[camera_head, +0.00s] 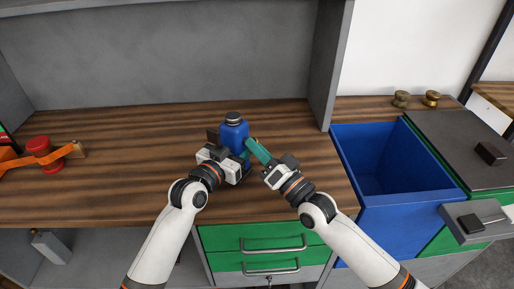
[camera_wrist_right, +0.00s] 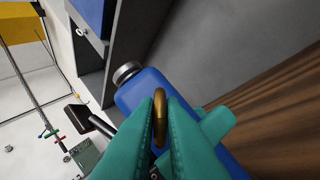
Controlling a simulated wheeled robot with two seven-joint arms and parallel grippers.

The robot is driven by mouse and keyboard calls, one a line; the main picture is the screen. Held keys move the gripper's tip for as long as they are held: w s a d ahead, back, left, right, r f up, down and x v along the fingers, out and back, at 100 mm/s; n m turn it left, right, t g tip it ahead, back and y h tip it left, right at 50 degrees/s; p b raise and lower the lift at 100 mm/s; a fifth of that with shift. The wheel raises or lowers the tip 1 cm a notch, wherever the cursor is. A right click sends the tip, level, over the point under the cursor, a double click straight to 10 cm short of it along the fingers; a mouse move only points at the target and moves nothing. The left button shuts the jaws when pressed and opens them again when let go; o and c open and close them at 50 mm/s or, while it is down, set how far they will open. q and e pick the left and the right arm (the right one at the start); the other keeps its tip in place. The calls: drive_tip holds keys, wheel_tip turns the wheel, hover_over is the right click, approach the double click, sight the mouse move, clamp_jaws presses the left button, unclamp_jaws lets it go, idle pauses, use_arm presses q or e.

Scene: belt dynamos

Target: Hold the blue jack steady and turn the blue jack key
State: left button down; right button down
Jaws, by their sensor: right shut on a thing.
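The blue jack (camera_head: 234,132), a blue bottle-shaped body with a dark and silver top, stands upright on the wooden bench. It also shows in the right wrist view (camera_wrist_right: 143,90). My right gripper (camera_head: 250,146) has teal fingers. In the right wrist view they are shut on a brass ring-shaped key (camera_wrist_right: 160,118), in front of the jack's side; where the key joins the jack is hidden. My left gripper (camera_head: 226,157) is at the jack's near left side, with dark finger parts beside the body. I cannot tell whether its fingers press on the jack.
A red knob on an orange belt (camera_head: 40,146) sits at the far left. An open blue bin (camera_head: 400,205) is right of the bench. Two brass knobs (camera_head: 401,99) stand behind it. A grey partition (camera_head: 325,75) rises at the back right.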

drive_tip(key=shift+w+d+f+n+g+y, duration=0.1)
drive_tip(key=shift+n+g+y, duration=0.55)
drive_tip(key=shift+n, duration=1.15)
drive_tip(key=shift+w+d+f+n+g+y, duration=0.1)
drive_tip(key=shift+n+g+y, duration=0.5)
drive_tip(key=shift+n, duration=1.2)
drive_tip(key=shift+w+n+g+y, duration=0.1)
drive_tip(key=shift+n+g+y, duration=0.25)
drive_tip(key=shift+n+y, duration=1.05)
drive_tip(key=shift+f+n+h, duration=0.1)
drive_tip(key=shift+n+h, duration=0.25)
drive_tip(key=shift+n, duration=0.35)
drive_tip(key=c, duration=1.8)
unclamp_jaws()
drive_tip(key=shift+s, duration=0.1)
drive_tip(key=s+d, duration=0.7)
drive_tip(key=d, duration=0.3)
drive_tip(key=shift+s+d+f, duration=0.15)
drive_tip(key=shift+s+d, duration=0.1)
drive_tip(key=shift+d, duration=0.1)
